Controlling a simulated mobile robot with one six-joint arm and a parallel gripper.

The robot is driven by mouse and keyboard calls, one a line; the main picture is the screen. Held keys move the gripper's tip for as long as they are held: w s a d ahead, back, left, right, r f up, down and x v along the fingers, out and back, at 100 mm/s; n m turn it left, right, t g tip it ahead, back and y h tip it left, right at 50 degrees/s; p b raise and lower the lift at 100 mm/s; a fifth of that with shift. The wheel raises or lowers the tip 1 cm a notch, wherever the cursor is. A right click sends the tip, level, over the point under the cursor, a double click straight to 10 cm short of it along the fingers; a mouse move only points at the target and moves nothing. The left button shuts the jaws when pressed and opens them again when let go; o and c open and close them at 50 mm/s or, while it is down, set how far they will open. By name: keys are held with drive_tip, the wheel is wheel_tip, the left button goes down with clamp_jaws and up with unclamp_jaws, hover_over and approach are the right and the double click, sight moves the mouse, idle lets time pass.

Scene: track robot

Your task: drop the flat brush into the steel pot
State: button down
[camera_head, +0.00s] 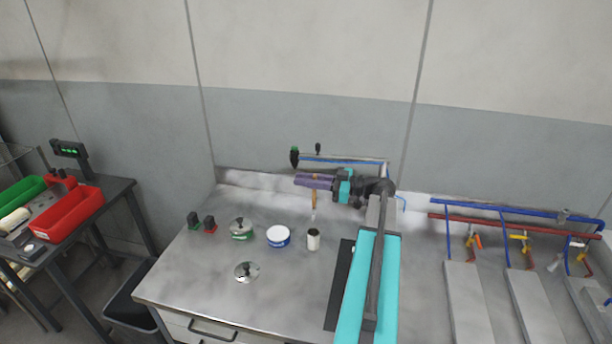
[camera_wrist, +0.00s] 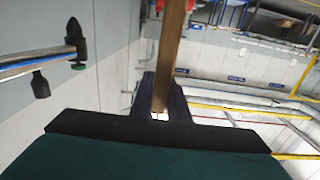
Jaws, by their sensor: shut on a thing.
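My gripper (camera_head: 304,181) has purple fingers and is shut on the flat brush (camera_head: 314,199), above the back of the steel worktop. The brush hangs roughly upright, with its brown handle at the fingers and a pale lower end. In the wrist view its wooden handle (camera_wrist: 174,45) runs between the dark fingers (camera_wrist: 161,98); its lower end is not visible there. The steel pot (camera_head: 313,241), a small open cylinder with a dark inside, stands on the worktop below the brush in the picture. The brush is apart from it.
Left of the pot stand a blue-and-white tin (camera_head: 278,238) and a green tin (camera_head: 241,232). A knobbed lid (camera_head: 246,271) lies in front. Two small blocks (camera_head: 201,224) stand further left. A blue rail (camera_head: 340,160) is behind my gripper. Pipes with valves (camera_head: 515,218) are at right.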

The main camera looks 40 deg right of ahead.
wheel_tip(320, 180, down, 8)
drive_tip(key=b, duration=0.4)
idle(0.4)
drive_tip(key=c, duration=1.6)
unclamp_jaws()
drive_tip(key=v, duration=1)
drive_tip(key=shift+p, duration=0.35)
drive_tip(key=shift+a, duration=0.1)
